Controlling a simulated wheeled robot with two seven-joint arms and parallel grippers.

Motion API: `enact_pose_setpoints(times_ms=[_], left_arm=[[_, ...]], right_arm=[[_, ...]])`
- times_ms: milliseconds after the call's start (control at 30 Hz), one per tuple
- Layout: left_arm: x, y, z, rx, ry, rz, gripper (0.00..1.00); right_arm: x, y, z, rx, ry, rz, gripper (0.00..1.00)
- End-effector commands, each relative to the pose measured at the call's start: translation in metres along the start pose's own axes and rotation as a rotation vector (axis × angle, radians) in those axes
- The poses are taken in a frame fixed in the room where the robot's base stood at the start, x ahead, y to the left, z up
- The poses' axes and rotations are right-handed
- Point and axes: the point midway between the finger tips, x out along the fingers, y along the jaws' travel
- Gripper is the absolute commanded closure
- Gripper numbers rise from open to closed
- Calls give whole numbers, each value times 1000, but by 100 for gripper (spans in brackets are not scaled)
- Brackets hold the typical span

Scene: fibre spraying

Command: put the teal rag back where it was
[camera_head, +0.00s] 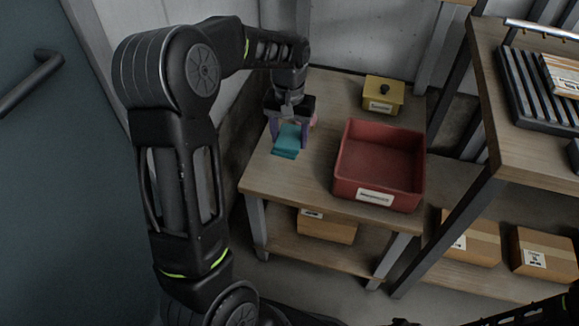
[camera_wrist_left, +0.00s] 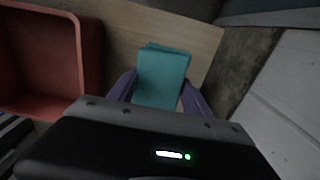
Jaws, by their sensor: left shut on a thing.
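The teal rag (camera_head: 287,142) is a folded cloth at the left side of the wooden table (camera_head: 275,178). My left gripper (camera_head: 288,134) points down over it, with its purple fingers on either side, shut on the rag. In the left wrist view the rag (camera_wrist_left: 162,75) shows between the two fingers (camera_wrist_left: 158,97), with the wooden top beyond it. I cannot tell whether the rag touches the table. My right gripper is not in view.
A red open bin (camera_head: 380,160) with a label stands right of the rag. A yellow box (camera_head: 383,95) with a dark knob stands at the back. A small pink thing (camera_head: 314,120) is partly hidden behind my left gripper. Cardboard boxes (camera_head: 327,226) sit on lower shelves.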

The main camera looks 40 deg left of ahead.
Motion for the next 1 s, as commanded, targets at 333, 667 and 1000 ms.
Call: enact_pose_setpoints(times_ms=[333,667,1000], left_arm=[[46,0,0,0,-1,0,80],[50,0,0,0,-2,0,80],[95,0,1,0,-2,0,80]], right_arm=[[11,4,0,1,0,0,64],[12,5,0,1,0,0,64],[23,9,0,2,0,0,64]])
